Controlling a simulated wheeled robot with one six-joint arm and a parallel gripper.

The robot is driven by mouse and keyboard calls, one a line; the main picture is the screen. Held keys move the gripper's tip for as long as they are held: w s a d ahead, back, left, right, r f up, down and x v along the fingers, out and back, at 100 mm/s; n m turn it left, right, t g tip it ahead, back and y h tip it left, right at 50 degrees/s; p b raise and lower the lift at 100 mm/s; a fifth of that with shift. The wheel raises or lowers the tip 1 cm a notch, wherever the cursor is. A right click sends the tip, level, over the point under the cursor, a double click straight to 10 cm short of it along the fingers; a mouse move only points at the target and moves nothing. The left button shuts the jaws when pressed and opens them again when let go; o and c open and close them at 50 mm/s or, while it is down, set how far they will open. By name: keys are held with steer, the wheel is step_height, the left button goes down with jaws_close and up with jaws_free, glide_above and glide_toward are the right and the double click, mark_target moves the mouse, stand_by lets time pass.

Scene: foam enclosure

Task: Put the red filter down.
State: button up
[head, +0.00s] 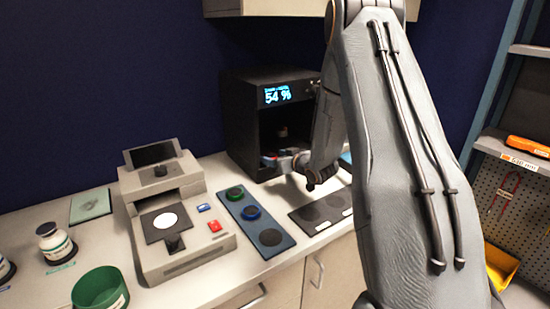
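My gripper (284,160) reaches left in front of the open black box, above the counter. A small patch of red, the red filter (268,157), shows at its fingertips, which appear shut on it. The filter is small and mostly hidden, seen nearly edge-on. Below, a blue holder strip (229,206) lies on the counter. It carries a green-rimmed filter (235,192) at the back and a blue-rimmed filter (252,212) in the middle. Its front round place (270,237) is dark and empty. A dark pad (309,220) with two round spots lies to the right.
The black box (242,125) has a lit display reading 54 %. A grey instrument (190,256) with a white disc stands left of the strip. A green cup (98,290) and white jar (53,242) stand farther left. My arm hides the counter's right part.

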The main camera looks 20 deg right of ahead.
steer(key=shift+r, duration=0.25)
steer(key=b+v, duration=0.3)
steer(key=v, duration=0.8)
steer(key=s+a+f+g+h, duration=0.1)
steer(key=s+a+g, duration=0.1)
steer(key=s+a+f+m+g+h, duration=0.1)
steer(key=s+a+g, duration=0.1)
steer(key=s, duration=0.1)
steer(key=s+a+f+g+h, duration=0.1)
steer(key=s+a+g, duration=0.1)
steer(key=s, duration=0.1)
steer(key=shift+s, duration=0.1)
steer(key=s+a+g, duration=0.3)
steer(key=s+a, duration=0.2)
steer(key=s, duration=0.4)
steer(key=s+a+m+g, duration=0.1)
steer(key=s+a+g, duration=0.3)
steer(key=s, duration=0.6)
steer(key=shift+a+f, duration=0.45)
steer(key=shift+a, duration=0.4)
steer(key=shift+w, duration=0.1)
